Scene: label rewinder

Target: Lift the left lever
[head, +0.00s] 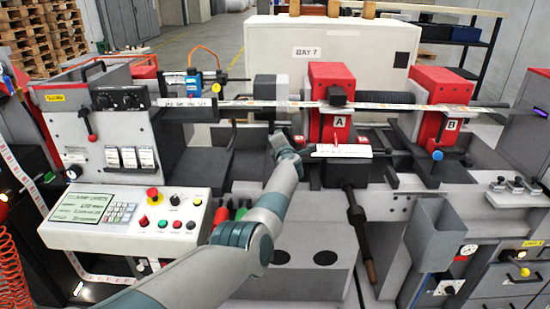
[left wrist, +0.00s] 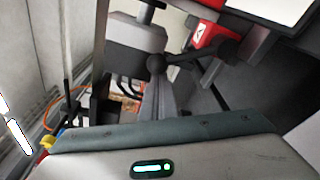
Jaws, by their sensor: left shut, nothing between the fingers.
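The machine shows more than one lever, and I cannot tell for sure which is the left lever. A short black lever with a red knob (head: 90,132) hangs on the grey panel at the left. A long dark lever with a brown grip (head: 362,235) slants down at the front, below block A (head: 332,95). My left gripper (head: 287,146) is shut and empty, at the machine's middle left of block A, apart from both levers; its fingertips are hardly visible. In the left wrist view a dark rod with a ball (left wrist: 157,63) shows ahead. My right gripper is not in view.
Red block B (head: 435,100) stands at the right, and a printed strip on a bar (head: 385,106) runs across the machine. A control panel (head: 120,215) is at the lower left. A grey chute (head: 432,232) juts out at the lower right.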

